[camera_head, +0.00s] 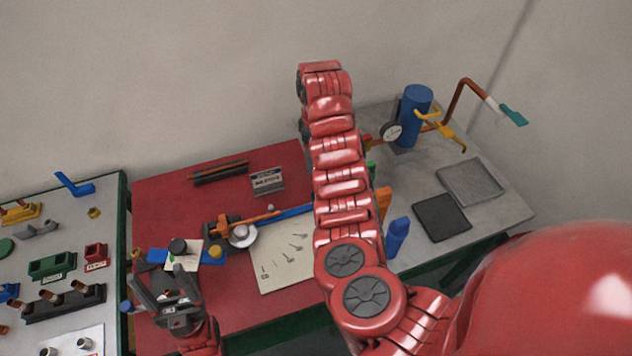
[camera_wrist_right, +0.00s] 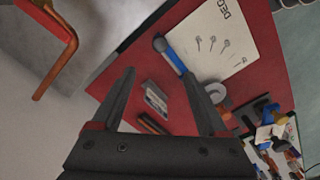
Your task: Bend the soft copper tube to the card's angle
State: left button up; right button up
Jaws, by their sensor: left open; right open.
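A thin brown tube, likely the copper tube, lies along a dark rack (camera_head: 220,173) at the back of the red bench. The bender (camera_head: 241,236), with a pale round former, an orange handle and a blue handle, sits mid-bench; it also shows in the right wrist view (camera_wrist_right: 215,93). A pale sheet with small drawings (camera_head: 275,268) lies in front of it. A small dark block with a white label (camera_head: 267,181) stands behind it. My left gripper (camera_head: 168,288) is open over the bench's front left. My right gripper (camera_wrist_right: 162,103) is open and empty; my arm hides it in the head view.
At right, a grey bench holds a blue cylinder (camera_head: 414,112), a gauge (camera_head: 392,132), a bent copper pipe (camera_head: 456,98) and dark pads (camera_head: 441,217). A left bench holds several coloured fixtures. My right arm crosses the red bench's right side.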

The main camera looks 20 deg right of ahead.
notch_tip(320, 180, down, 12)
jog(key=b, duration=0.6)
jog(key=shift+s+f+b, duration=0.1)
jog(key=shift+s+b, duration=0.05)
jog(key=shift+b, duration=0.15)
jog(key=shift+a+f+p, duration=0.1)
jog(key=shift+f+p, duration=0.15)
jog(key=shift+p, duration=0.75)
notch_tip(320, 180, down, 3)
jog(key=shift+f+p, duration=0.15)
jog(key=shift+p, duration=0.35)
jog(key=shift+f, duration=0.55)
grip_shut()
